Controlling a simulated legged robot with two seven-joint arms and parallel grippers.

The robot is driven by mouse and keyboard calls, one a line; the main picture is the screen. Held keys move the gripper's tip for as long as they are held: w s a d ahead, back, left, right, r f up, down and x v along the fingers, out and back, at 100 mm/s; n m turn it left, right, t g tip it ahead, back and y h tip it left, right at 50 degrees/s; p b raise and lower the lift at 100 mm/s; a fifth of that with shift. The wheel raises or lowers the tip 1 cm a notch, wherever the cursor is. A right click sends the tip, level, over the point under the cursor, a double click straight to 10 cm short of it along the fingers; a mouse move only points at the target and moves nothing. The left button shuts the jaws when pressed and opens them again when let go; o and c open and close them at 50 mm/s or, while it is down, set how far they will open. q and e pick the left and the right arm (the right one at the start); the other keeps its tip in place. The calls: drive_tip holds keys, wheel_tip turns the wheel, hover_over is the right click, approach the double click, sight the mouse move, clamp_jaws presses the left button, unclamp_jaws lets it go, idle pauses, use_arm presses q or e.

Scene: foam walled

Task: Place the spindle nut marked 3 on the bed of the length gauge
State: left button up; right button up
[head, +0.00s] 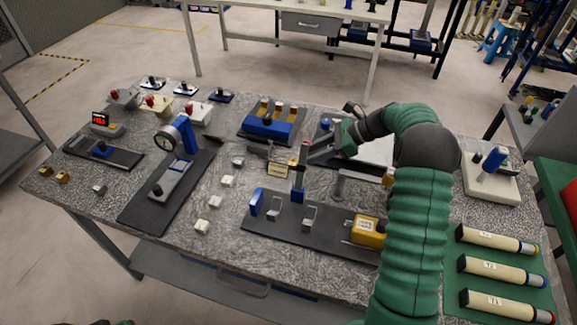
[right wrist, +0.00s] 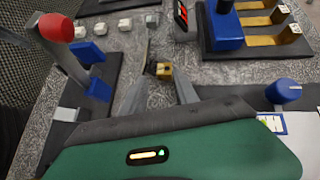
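My right gripper (head: 303,158) reaches in from the right, above the table beside a red-topped lever. In the right wrist view its two grey fingers (right wrist: 160,88) are apart. A small brass block (right wrist: 164,70) with a dark face shows in the gap, seemingly beyond the tips. It may be a spindle nut; no number is readable. The likely length gauge is the dark bed (head: 325,232) with a blue end block (head: 256,203), two small grey rests and a yellow box (head: 368,231). The rests look empty.
The red-topped lever (right wrist: 57,28) stands close beside my right gripper. Several pale blocks (head: 228,181) form a row left of the bed. A dial stand (head: 173,140) is further left, a blue fixture (head: 268,127) behind. Labelled tubes (head: 497,240) lie at right.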

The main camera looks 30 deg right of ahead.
sight(295, 161)
drive_tip(key=w+f, duration=0.1)
drive_tip(key=f, duration=0.2)
drive_tip(key=shift+w, duration=0.35)
drive_tip(key=x, duration=0.4)
drive_tip(key=shift+a+r, duration=0.25)
drive_tip(key=shift+a, duration=0.55)
drive_tip(key=shift+w+a, duration=0.1)
drive_tip(key=shift+w, duration=0.05)
drive_tip(key=shift+w+f, duration=0.15)
drive_tip(key=shift+f, duration=0.05)
drive_tip(key=c, duration=0.3)
drive_tip(key=shift+d, duration=0.5)
clamp_jaws()
use_arm(q)
drive_tip(key=shift+d+r, duration=0.3)
drive_tip(key=shift+d, duration=0.45)
use_arm(e)
drive_tip(key=shift+a, duration=0.1)
use_arm(q)
drive_tip(key=shift+a, duration=0.2)
use_arm(e)
drive_tip(key=shift+a+r, duration=0.1)
use_arm(q)
drive_tip(key=shift+d, duration=0.15)
